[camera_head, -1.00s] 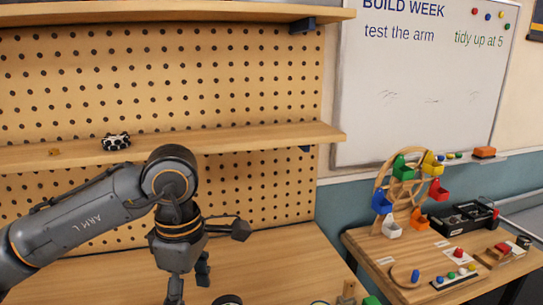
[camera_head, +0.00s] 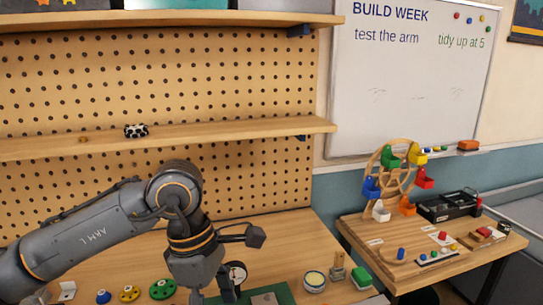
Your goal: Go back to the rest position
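My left arm (camera_head: 95,237) comes in from the left, bent at the elbow, in front of the pegboard. My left gripper (camera_head: 212,296) points down over the workbench, near a dark green mat. Its fingers look spread, with nothing visible between them; the fingertips are close to the bottom edge of the picture. My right gripper is out of view.
The workbench (camera_head: 285,240) holds a green disc (camera_head: 163,289), a yellow disc (camera_head: 130,293), a round tin (camera_head: 314,281) and a green block (camera_head: 361,278). A shelf (camera_head: 230,135) spans above. A wooden wheel (camera_head: 379,160) with coloured cups stands on the right table.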

